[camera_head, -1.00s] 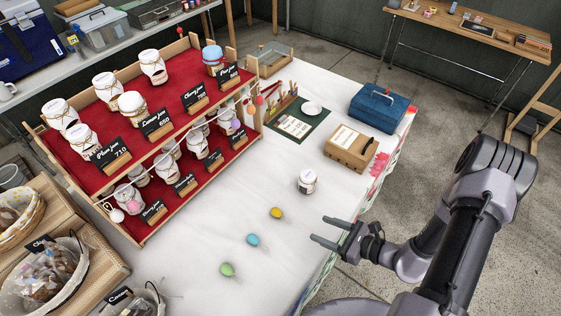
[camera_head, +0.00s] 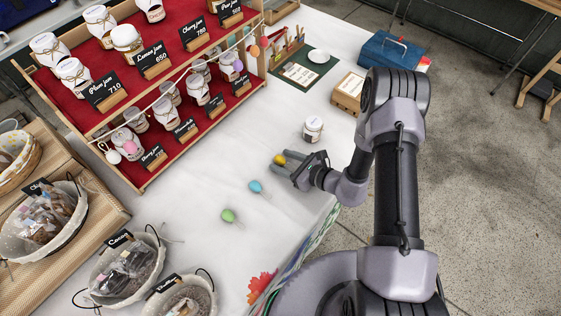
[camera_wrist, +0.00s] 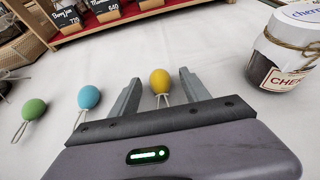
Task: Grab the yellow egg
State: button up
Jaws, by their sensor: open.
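The yellow egg (camera_head: 280,160) lies on the white tablecloth. In the wrist view the yellow egg (camera_wrist: 160,81) shows between the two fingers of my gripper (camera_wrist: 160,92), with a thin wire-like stem pointing towards the palm. My gripper (camera_head: 287,165) is open around it, one finger on each side. A small gap shows on both sides in the wrist view, so the fingers look apart from the egg.
A blue egg (camera_head: 255,187) and a green egg (camera_head: 228,215) lie to the left. A labelled jar (camera_head: 312,129) stands close to the right finger in the wrist view. The red jam rack (camera_head: 120,75) stands behind on the left. Bare cloth lies between.

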grip_shut()
jog(key=shift+r, duration=0.1)
dwell(0.4)
